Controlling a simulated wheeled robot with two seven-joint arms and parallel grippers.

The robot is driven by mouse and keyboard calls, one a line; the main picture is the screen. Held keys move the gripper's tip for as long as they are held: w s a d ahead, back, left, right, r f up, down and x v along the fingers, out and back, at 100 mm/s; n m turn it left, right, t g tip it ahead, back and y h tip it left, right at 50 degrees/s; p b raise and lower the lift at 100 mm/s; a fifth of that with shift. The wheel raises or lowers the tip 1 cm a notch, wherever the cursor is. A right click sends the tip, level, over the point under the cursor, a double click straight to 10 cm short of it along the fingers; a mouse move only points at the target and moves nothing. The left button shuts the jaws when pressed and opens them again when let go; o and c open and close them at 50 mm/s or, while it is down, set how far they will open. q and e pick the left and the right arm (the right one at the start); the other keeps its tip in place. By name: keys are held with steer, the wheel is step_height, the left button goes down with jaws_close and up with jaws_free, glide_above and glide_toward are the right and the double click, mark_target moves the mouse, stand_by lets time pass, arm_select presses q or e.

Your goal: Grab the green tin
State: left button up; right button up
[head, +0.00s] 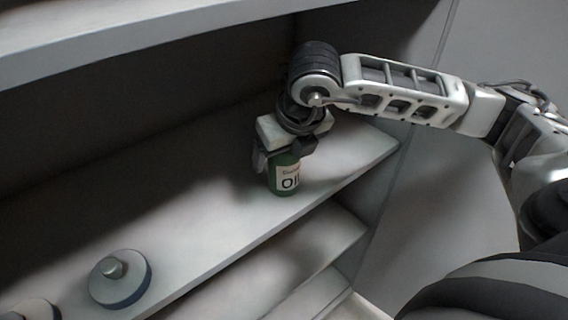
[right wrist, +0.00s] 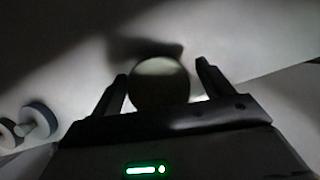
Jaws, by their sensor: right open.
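The green tin (head: 285,180) stands upright on the shelf, with a pale label reading "OIL" facing me. My right gripper (head: 281,158) is over the top of the tin, pointing down, and hides its upper part. In the right wrist view the round top of the tin (right wrist: 159,82) lies between the two dark fingers (right wrist: 160,88). The fingers are open, with a small gap visible near the right one. Whether the left finger touches the tin I cannot tell. My left gripper is not in view.
The tin's shelf (head: 215,215) has a free front edge and lower shelves (head: 320,245) below. A round grey weight-like object (head: 120,279) lies at the front left, with another (head: 36,309) beside it. An upper shelf (head: 130,25) overhangs. The side wall (head: 375,45) is at right.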

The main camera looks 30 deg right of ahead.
steer(key=shift+f, duration=0.1)
steer(key=c, duration=1.2)
steer(key=shift+c, duration=0.5)
